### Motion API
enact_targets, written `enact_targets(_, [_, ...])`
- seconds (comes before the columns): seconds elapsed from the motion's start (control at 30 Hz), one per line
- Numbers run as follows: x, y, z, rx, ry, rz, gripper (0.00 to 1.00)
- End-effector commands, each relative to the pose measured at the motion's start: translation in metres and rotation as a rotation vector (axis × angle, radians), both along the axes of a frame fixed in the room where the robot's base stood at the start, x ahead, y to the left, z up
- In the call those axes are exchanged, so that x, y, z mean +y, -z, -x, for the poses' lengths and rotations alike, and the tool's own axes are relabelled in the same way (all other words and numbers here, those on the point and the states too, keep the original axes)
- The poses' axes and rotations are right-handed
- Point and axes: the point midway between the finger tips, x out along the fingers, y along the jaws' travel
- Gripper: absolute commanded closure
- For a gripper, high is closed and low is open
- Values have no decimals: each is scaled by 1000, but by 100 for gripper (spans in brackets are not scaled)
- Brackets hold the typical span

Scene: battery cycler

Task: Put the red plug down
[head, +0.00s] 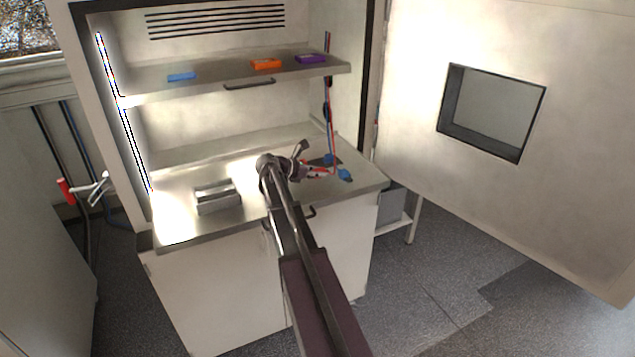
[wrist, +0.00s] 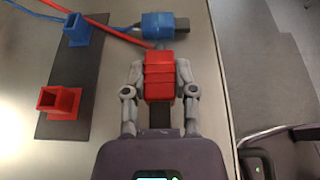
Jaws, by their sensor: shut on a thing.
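The red plug, a ribbed red block, sits between the two grey fingers of my gripper (wrist: 160,70) in the wrist view. The fingers are shut on the sides of the red plug (wrist: 160,84). Just beyond it lies a blue plug (wrist: 157,24) with a dark end; a grey tip shows between them, and I cannot tell if they touch. In the head view my arm reaches over the right part of the steel worktop (head: 255,185), and red shows beside the gripper. The height of the red plug above the worktop is unclear.
A dark mat (wrist: 92,72) carries a red square holder (wrist: 60,102) and a blue one (wrist: 77,30). Red and blue cables run at the back. The worktop's edge lies close right of the plug. A metal block (head: 217,197) stands left; a shelf (head: 215,76) hangs above.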

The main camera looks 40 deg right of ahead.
Motion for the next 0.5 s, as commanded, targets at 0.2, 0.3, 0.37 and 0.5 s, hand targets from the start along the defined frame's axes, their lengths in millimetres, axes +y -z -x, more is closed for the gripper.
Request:
enact_targets(0.2, [2, 24, 0, 0, 0, 0, 100])
enact_targets(0.3, [2, 30, 0, 0, 0, 0, 100])
enact_targets(0.37, [2, 33, 0, 1, 0, 0, 100])
enact_targets(0.5, [2, 35, 0, 1, 0, 0, 100])
